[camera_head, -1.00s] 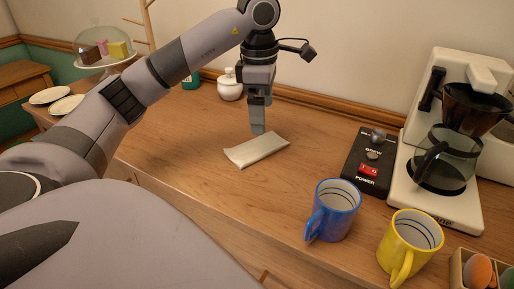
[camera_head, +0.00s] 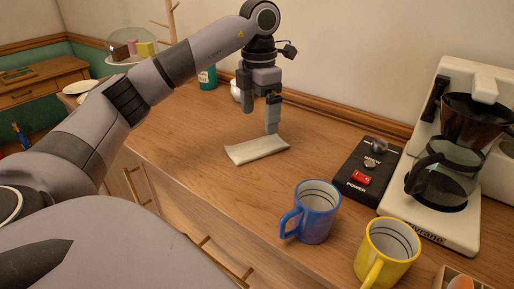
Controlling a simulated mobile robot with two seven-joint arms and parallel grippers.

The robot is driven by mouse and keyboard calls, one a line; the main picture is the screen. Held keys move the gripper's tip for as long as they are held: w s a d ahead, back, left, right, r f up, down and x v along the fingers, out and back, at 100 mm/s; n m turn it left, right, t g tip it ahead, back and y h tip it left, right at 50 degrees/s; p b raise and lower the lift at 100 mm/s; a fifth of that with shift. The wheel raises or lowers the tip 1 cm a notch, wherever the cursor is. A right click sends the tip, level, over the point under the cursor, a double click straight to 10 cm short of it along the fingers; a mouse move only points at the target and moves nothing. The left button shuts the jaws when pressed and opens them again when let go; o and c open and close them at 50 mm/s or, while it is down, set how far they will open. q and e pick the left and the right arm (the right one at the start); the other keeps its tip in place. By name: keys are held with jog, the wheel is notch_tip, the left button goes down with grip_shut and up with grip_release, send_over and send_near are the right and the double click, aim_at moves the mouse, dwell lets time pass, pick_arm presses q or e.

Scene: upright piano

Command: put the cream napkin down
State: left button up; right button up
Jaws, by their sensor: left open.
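The cream napkin (camera_head: 256,150) lies flat on the wooden counter, folded into a rectangle. My left gripper (camera_head: 259,122) is above and just behind the napkin, pointing down. Its two fingers are spread apart, with nothing between them. The right fingertip ends close to the napkin's back edge; I cannot tell whether it touches. My right gripper is out of view.
A blue mug (camera_head: 318,212) and a yellow mug (camera_head: 387,251) stand at the front right. A black switch box (camera_head: 352,190) and a coffee maker (camera_head: 470,215) stand behind them. A white jar (camera_head: 236,90) is partly hidden behind my left gripper. The counter around the napkin is clear.

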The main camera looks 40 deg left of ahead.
pick_arm(q)
jog(key=f, duration=0.6)
jog(key=shift+s+f+b, duration=0.3)
jog(key=shift+f, duration=0.1)
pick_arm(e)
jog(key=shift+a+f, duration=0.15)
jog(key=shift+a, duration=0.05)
pick_arm(q)
jog(key=c, duration=1.1)
jog(key=shift+r, duration=0.1)
jog(key=shift+r, duration=0.6)
notch_tip(320, 180, up, 7)
jog(key=p, duration=0.1)
notch_tip(320, 180, up, 12)
jog(key=p, duration=0.6)
send_over(257, 144)
jog(key=shift+f, duration=0.15)
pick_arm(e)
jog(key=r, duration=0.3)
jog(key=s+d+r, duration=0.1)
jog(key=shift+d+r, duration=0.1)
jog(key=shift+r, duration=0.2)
